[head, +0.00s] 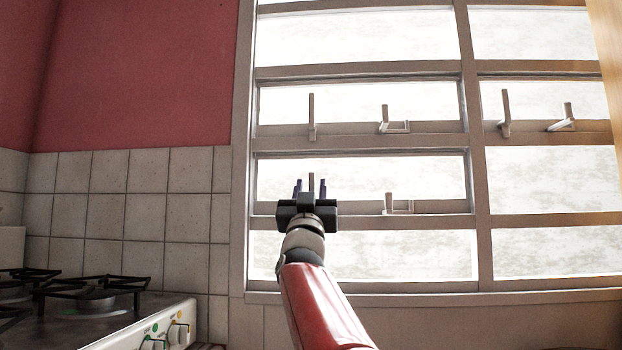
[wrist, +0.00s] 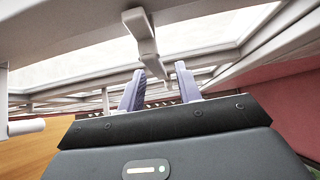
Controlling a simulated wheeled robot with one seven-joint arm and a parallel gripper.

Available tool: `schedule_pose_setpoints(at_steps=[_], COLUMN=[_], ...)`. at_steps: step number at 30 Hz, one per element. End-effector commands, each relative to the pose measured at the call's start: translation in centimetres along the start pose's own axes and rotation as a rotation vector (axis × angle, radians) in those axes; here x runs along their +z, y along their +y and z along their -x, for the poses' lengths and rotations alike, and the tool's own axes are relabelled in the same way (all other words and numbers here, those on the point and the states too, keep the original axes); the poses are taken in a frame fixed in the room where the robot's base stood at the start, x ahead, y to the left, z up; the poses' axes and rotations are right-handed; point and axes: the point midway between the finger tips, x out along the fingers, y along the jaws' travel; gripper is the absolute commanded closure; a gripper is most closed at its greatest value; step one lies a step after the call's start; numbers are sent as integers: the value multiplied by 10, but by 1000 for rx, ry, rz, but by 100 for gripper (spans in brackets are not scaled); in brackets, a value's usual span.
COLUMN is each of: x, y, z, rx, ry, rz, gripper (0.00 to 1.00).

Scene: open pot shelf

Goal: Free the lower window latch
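The lower window latch (head: 311,181) is a pale upright lever on the lower sash's bottom rail. In the head view its top shows between my gripper's two dark blue fingers, and its base is hidden behind my gripper. My gripper (head: 310,188) is in front of the window, with its fingers apart. In the wrist view the latch (wrist: 141,32) runs from the frame towards the gap between the fingertips of my gripper (wrist: 160,72). The gap looks clear on both sides of the latch; I cannot tell whether a finger touches it.
Another lower latch (head: 389,203) with a bracket is to the right, and also shows in the wrist view (wrist: 24,127). Upper latches (head: 311,118) and (head: 383,120) line the rail above. A stove (head: 110,315) stands at lower left beside a tiled wall (head: 146,205).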

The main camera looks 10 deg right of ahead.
Motion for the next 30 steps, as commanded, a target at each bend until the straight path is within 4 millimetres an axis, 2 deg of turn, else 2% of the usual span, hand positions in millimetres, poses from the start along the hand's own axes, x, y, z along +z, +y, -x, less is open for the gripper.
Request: schedule_pose_setpoints(at_steps=[3, 12, 20, 30], x=[-1, 0, 0, 0], y=[0, 0, 0, 0], z=[-10, -11, -11, -11], rx=[0, -1, -1, 1], ry=[1, -1, -1, 0], rz=[2, 0, 0, -3], gripper=[65, 65, 100, 100])
